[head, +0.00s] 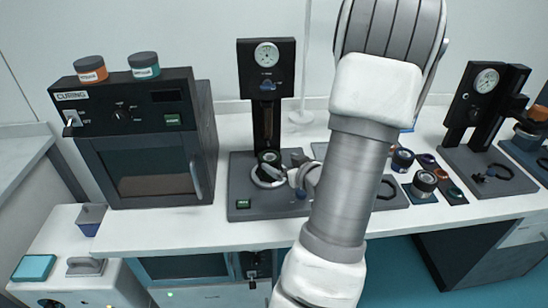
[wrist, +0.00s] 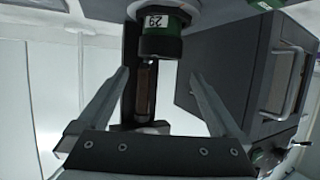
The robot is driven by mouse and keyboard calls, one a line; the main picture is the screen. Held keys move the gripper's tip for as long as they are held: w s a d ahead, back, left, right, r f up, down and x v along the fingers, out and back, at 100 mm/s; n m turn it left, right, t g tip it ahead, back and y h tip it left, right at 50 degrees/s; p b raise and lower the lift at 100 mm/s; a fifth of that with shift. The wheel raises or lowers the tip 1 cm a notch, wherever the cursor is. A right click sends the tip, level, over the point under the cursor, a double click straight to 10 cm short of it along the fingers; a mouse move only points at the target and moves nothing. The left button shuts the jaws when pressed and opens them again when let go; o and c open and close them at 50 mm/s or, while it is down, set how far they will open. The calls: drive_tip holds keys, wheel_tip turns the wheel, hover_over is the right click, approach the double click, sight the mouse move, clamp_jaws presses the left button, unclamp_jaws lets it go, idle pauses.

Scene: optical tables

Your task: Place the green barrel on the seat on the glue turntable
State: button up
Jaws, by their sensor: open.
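The green barrel (head: 270,156), dark with a green band, stands upright on the glue turntable (head: 240,190) under the gauge column. In the wrist view, which is upside down, the barrel (wrist: 165,46) shows a white number label and rests on the pale round seat area; its exact seating is hidden. My gripper (head: 277,172) is beside the barrel on its right in the head view. In the wrist view my gripper (wrist: 159,75) is open, its two fingers spread and empty, with the barrel beyond the tips and apart from them.
A curing oven (head: 150,145) with two jars on top stands left of the turntable. Right of my arm are dark lens barrels (head: 424,184) and a tray of coloured rings (head: 452,190). Another gauge stand (head: 480,100) is at the far right. Bare white table lies along the front edge.

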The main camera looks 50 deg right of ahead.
drive_tip(key=v, duration=0.3)
drive_tip(key=shift+s+a+r, duration=0.1)
drive_tip(key=shift+s, duration=0.2)
idle(0.3)
